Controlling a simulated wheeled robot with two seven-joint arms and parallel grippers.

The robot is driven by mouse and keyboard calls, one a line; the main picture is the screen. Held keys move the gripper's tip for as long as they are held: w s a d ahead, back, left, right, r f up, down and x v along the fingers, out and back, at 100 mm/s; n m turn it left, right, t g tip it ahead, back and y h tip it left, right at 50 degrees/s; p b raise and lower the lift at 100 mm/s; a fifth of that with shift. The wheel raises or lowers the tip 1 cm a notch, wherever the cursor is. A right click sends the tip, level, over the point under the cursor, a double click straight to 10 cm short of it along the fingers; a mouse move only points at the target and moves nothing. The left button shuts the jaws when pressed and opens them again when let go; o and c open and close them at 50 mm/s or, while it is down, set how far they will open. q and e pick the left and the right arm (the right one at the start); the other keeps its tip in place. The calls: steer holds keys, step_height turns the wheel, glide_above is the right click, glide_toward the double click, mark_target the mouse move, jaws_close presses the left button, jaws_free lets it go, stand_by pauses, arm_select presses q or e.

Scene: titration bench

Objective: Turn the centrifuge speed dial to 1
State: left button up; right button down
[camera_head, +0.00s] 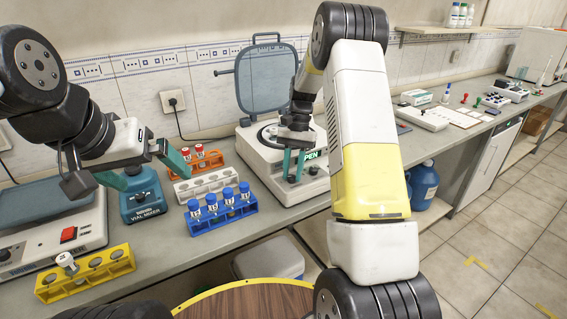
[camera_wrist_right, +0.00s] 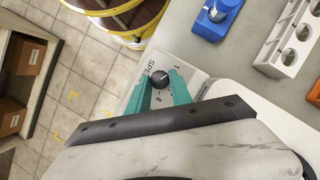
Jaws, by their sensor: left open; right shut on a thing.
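The white centrifuge (camera_head: 252,150) stands on the bench with its grey lid (camera_head: 266,85) raised. Its front panel carries a green label reading "PEN", partly hidden by my right gripper. The dark round speed dial (camera_wrist_right: 160,79) shows in the right wrist view, beside lettering that begins "SPE" and small numbers, one of them a 4. My right gripper (camera_head: 294,164) is at the front panel, its teal fingers on both sides of the dial, shut on it. Which number the dial points to is too small to tell. My left gripper (camera_head: 141,168) is open and empty above the teal vial mixer.
Left of the centrifuge stand the vial mixer (camera_head: 142,205), an orange rack (camera_head: 203,163), a white rack (camera_head: 204,184), a blue rack (camera_head: 228,217) with several vials, and a yellow rack (camera_head: 86,281). A round wooden-topped stool (camera_head: 250,300) stands before the bench.

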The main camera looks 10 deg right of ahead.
steer(key=shift+n, duration=0.5)
steer(key=c, duration=1.2)
jaws_free()
steer(key=shift+o, duration=0.2)
steer(key=v, duration=0.6)
steer(key=shift+w+r, duration=0.3)
steer(key=shift+r, duration=0.05)
steer(key=shift+w+r, duration=0.1)
steer(key=shift+r, duration=0.4)
